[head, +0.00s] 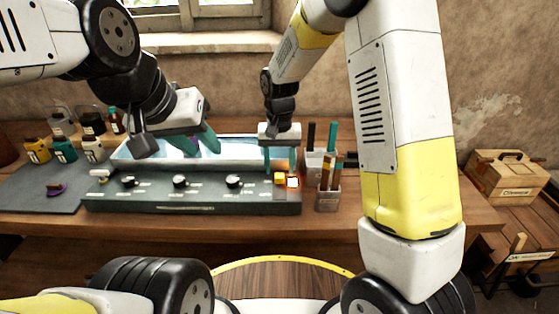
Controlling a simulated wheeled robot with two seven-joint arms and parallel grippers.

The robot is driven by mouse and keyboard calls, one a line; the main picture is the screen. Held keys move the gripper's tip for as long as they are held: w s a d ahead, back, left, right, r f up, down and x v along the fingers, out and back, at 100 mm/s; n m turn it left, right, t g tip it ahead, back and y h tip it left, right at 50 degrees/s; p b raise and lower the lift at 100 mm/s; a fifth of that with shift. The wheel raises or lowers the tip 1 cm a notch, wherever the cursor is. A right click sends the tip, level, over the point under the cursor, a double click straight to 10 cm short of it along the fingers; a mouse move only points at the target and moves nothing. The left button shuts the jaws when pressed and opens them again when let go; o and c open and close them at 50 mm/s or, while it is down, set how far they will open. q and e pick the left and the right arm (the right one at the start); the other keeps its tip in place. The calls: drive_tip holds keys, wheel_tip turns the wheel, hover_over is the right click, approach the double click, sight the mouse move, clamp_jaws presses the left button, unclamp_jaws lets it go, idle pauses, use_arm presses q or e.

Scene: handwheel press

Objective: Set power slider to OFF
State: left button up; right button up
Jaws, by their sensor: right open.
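The dark control panel (205,197) sits at the front of a shallow tray on the bench. My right gripper (280,160) points down just above and behind this end, with teal fingers open. Whether it touches the block is unclear. My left gripper (195,142) hangs over the tray's left-middle part, its teal fingers tilted; its opening and any contents are unclear.
Several black knobs (179,182) line the panel. Cups with brushes (328,199) stand close to its right. A wooden box (505,175) stands far right.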

sight(280, 178)
drive_tip(key=shift+f, duration=1.4)
clamp_jaws()
idle(0.4)
